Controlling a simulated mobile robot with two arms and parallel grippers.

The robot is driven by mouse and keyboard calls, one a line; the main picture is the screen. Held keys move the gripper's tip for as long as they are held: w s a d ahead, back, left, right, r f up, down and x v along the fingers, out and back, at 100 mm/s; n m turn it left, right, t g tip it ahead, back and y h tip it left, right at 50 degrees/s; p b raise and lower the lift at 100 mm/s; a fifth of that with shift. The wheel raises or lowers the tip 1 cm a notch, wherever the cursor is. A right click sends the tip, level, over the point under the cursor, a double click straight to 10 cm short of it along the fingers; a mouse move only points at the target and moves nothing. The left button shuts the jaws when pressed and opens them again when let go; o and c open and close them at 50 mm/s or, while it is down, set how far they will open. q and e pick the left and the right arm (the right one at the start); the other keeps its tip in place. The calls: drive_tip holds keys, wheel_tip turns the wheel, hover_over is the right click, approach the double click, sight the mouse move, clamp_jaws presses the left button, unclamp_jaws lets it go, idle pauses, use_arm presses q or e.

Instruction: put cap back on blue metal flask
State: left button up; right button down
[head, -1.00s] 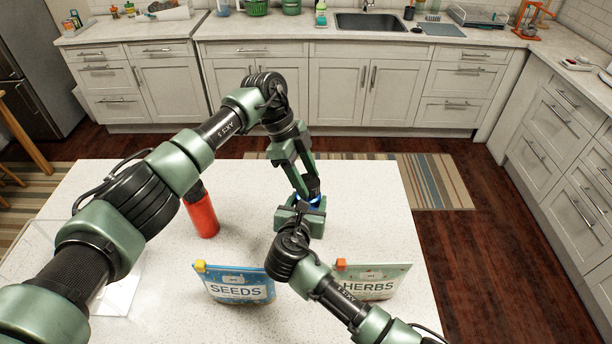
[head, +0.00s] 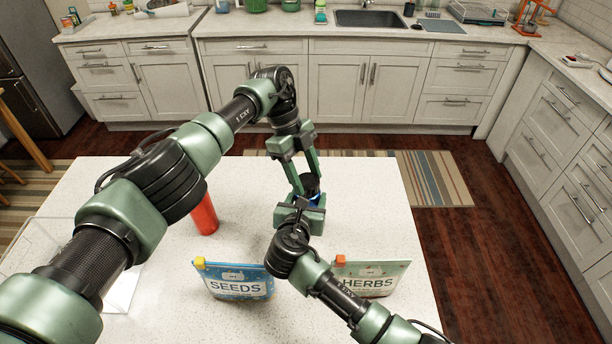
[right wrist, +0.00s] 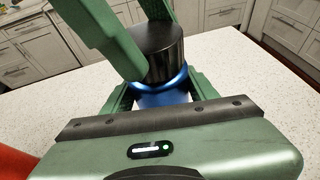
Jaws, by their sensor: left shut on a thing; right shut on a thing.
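The blue metal flask (head: 323,201) stands upright above the white table, mostly hidden in the head view. My right gripper (head: 303,213) is shut on its body, and its fingers flank the flask in the right wrist view (right wrist: 162,97). The black cap (right wrist: 158,50) is at the flask's top, against or just above the shiny blue shoulder (right wrist: 168,84); I cannot tell whether it is fully seated. My left gripper (head: 307,184) reaches down from above and is shut on the cap. Its green fingers also show in the right wrist view.
A red bottle (head: 205,216) stands left of the flask, partly behind my left arm. A blue SEEDS pouch (head: 238,286) and a green HERBS pouch (head: 372,283) stand near the front. A clear box (head: 25,250) is at the left. The table's right side is clear.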

use_arm(q)
drive_tip(key=o, duration=1.3)
drive_tip(key=shift+r, duration=0.1)
drive_tip(key=shift+r, duration=2.2)
drive_tip(key=shift+d+r+n+t+y, duration=0.1)
drive_tip(key=shift+r+n+t+y, duration=0.65)
drive_tip(key=shift+y, duration=0.35)
drive_tip(key=shift+s+d+r+n+t+y, duration=0.15)
drive_tip(key=shift+r+n+t+y, duration=0.35)
drive_tip(key=shift+n+t+y, duration=0.3)
